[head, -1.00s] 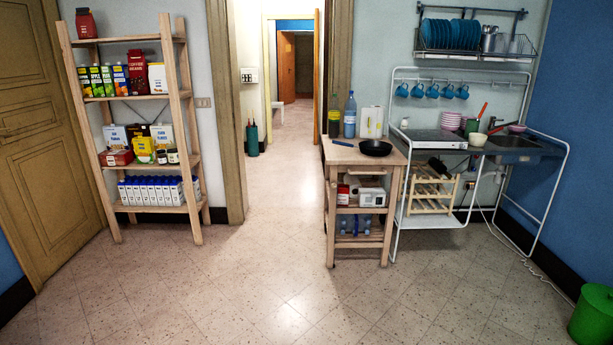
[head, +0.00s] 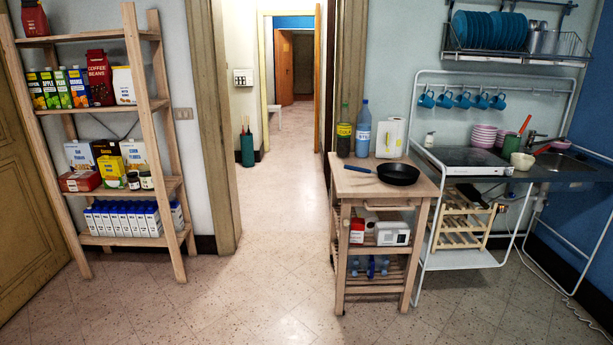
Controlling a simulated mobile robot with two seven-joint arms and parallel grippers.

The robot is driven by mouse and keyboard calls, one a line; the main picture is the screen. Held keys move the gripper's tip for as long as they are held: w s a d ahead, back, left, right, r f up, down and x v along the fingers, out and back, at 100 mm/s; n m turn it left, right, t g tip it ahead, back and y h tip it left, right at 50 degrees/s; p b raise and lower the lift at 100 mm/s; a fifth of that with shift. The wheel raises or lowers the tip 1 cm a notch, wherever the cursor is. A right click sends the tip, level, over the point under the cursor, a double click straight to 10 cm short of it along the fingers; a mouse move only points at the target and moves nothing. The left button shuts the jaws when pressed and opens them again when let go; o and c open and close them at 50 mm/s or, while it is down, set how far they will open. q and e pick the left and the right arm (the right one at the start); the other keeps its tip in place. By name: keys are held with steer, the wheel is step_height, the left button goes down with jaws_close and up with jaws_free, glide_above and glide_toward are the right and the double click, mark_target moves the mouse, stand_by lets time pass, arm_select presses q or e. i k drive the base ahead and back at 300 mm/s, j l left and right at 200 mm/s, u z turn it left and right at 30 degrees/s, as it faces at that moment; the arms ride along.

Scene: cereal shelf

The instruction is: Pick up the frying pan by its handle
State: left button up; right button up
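The black frying pan (head: 398,174) sits on top of the wooden kitchen cart (head: 350,187), right of the middle in the head view. Its handle (head: 360,170) points left, toward the cart's left edge, and has a blue part at its end. Neither of my grippers shows in the head view.
Bottles (head: 363,130) and a paper roll (head: 391,138) stand behind the pan. A white-framed kitchenette (head: 470,157) stands right of the cart. A wooden shelf (head: 160,103) with groceries is at left. The floor (head: 250,300) in front is clear.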

mark_target(393, 174)
steer(key=i, duration=1.45)
steer(key=i+z, duration=0.2)
steer(key=i, duration=0.2)
steer(key=i+j+z, duration=0.15)
steer(key=i, duration=0.3)
steer(key=i+j+z, duration=0.2)
steer(key=i, duration=0.2)
